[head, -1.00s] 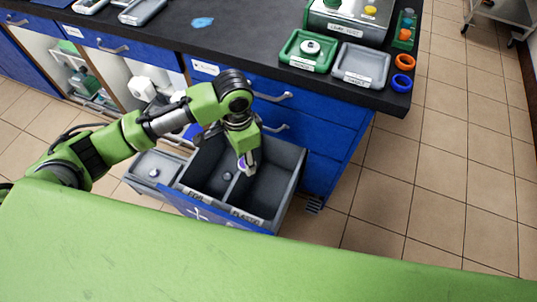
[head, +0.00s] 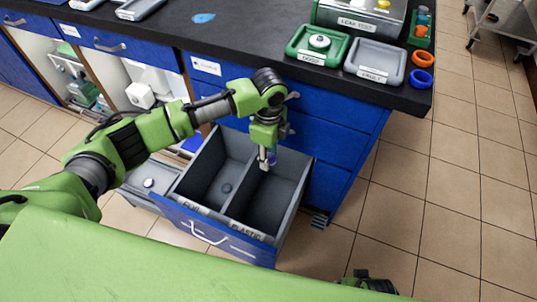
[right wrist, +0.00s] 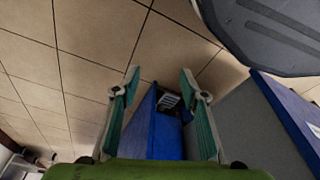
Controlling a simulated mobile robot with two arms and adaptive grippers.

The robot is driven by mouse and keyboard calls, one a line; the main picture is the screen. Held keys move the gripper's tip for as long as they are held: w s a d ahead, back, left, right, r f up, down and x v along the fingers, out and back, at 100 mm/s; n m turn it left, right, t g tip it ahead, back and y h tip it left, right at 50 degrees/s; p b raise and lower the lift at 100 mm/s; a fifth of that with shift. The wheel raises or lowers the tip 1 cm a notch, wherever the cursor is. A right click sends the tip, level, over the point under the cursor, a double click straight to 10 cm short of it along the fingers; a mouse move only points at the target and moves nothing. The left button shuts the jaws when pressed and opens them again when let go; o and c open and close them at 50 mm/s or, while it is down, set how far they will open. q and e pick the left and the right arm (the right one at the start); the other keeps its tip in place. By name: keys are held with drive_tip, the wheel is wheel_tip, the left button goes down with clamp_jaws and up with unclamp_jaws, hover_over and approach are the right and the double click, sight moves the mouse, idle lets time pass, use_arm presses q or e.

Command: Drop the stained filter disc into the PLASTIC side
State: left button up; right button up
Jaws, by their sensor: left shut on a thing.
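The pulled-out drawer (head: 285,205) has two compartments. The left one is labelled FOIL and the right one carries the PLASTIC label (head: 247,231). My left gripper (head: 266,163) points down over the far end of the drawer, near the divider and the PLASTIC compartment. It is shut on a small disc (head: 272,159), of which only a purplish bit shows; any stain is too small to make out. The PLASTIC compartment looks empty. My right gripper (right wrist: 159,82) is open and empty in the right wrist view, with the floor and a blue cabinet beyond it.
A small dark round object (head: 227,188) lies in the FOIL compartment. A grey bin (head: 150,184) stands left of the drawer. On the black counter are a green tray (head: 318,45), a grey tray (head: 375,62) and two rings. The floor to the right is clear.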

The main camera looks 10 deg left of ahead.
use_arm(q)
wheel_tip(320, 180, down, 2)
drive_tip(key=b, duration=0.2)
drive_tip(key=shift+f+b, duration=0.25)
drive_tip(key=shift+b, duration=0.05)
drive_tip(key=shift+f+b, duration=1.4)
drive_tip(key=shift+b, duration=0.2)
use_arm(e)
wheel_tip(320, 180, up, 17)
drive_tip(key=t, duration=0.1)
drive_tip(key=shift+w+d+f, duration=0.15)
drive_tip(key=shift+w, duration=0.1)
use_arm(q)
drive_tip(key=o, duration=0.9)
